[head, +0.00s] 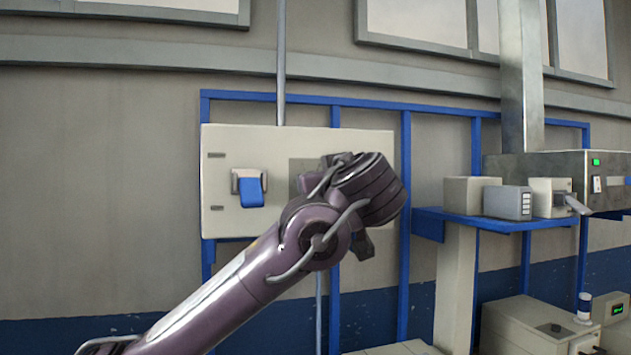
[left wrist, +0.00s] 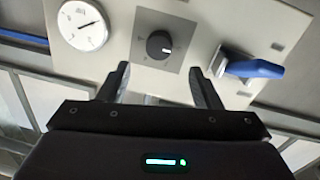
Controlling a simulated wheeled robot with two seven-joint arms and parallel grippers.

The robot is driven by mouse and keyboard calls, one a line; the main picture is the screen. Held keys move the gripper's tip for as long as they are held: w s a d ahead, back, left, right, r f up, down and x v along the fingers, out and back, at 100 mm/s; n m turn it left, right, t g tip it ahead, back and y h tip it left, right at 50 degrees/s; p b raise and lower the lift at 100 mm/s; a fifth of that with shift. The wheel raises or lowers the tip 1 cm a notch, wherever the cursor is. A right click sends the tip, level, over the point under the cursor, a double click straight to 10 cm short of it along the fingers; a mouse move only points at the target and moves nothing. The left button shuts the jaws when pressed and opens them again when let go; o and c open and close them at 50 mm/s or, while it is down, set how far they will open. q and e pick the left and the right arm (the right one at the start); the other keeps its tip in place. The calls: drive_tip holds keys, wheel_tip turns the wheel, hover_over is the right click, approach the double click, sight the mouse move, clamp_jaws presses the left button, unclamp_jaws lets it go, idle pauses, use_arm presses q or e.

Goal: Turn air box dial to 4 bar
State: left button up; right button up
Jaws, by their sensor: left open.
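The air box (head: 230,150) is a pale panel on a blue frame on the wall. In the left wrist view the panel (left wrist: 211,22) shows a round black dial (left wrist: 159,45) on a grey square plate (left wrist: 141,22), with a white pointer mark. A white round gauge (left wrist: 83,26) with a needle is beside it. My left gripper (left wrist: 158,84) is open, its two fingers apart, with the dial beyond and between the fingertips, not gripped. In the head view my left wrist hides the dial and gauge. My right gripper is not in view.
A blue-handled lever (head: 250,190) is on the panel's left part; it also shows in the left wrist view (left wrist: 252,68), close to one finger. To the right, a blue shelf (head: 480,220) holds several small boxes. A machine (head: 530,325) stands below it.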

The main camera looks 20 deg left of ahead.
use_arm(q)
drive_tip(key=p+x, duration=0.4)
drive_tip(key=x, duration=0.3)
drive_tip(key=shift+w, duration=0.15)
drive_tip(key=shift+f, duration=0.15)
drive_tip(key=shift+c, duration=0.2)
drive_tip(key=c, duration=0.9)
